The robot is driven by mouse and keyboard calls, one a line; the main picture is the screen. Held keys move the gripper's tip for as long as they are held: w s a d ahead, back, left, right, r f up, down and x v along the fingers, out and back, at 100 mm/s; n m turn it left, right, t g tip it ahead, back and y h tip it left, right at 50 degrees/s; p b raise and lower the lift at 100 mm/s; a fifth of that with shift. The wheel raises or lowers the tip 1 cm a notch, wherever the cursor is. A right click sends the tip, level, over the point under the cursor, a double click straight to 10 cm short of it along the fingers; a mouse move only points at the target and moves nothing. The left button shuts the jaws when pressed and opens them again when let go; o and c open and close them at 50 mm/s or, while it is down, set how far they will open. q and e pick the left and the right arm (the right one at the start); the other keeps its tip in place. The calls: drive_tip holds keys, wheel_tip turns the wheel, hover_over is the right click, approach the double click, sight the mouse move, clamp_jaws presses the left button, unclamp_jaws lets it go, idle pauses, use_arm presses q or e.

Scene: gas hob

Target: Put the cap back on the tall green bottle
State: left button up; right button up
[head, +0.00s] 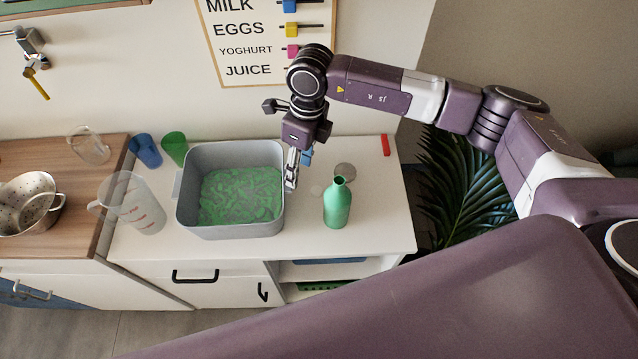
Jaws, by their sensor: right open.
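The tall green bottle (337,207) stands upright on the white counter, its mouth uncovered. I cannot tell whether either is the cap. My right gripper (291,180) is open and points down between the grey tub's right edge and the bottle, left of the bottle. A small blue thing (307,155) shows beside the fingers, partly hidden; I cannot tell what it is. My left gripper is not in view.
A grey tub (182,203) with green contents stands left of my right gripper. A measuring jug (138,210), blue cup (146,150) and green cup (175,147) stand farther left. A red block (385,145) lies at the back right. The counter right of the bottle is clear.

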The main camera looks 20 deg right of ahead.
drive_tip(key=h+b, duration=0.2)
drive_tip(key=b, duration=0.1)
approach(316, 189)
drive_tip(key=shift+s+d+f+b, duration=0.15)
drive_tip(key=shift+f+b, duration=0.1)
drive_tip(key=shift+b, duration=0.5)
drive_tip(key=shift+f, duration=0.55)
drive_tip(key=shift+f+p, duration=0.45)
drive_tip(key=shift+f, duration=0.3)
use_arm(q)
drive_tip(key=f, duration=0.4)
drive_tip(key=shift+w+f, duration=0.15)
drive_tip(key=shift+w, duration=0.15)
use_arm(e)
drive_tip(key=shift+d, duration=0.1)
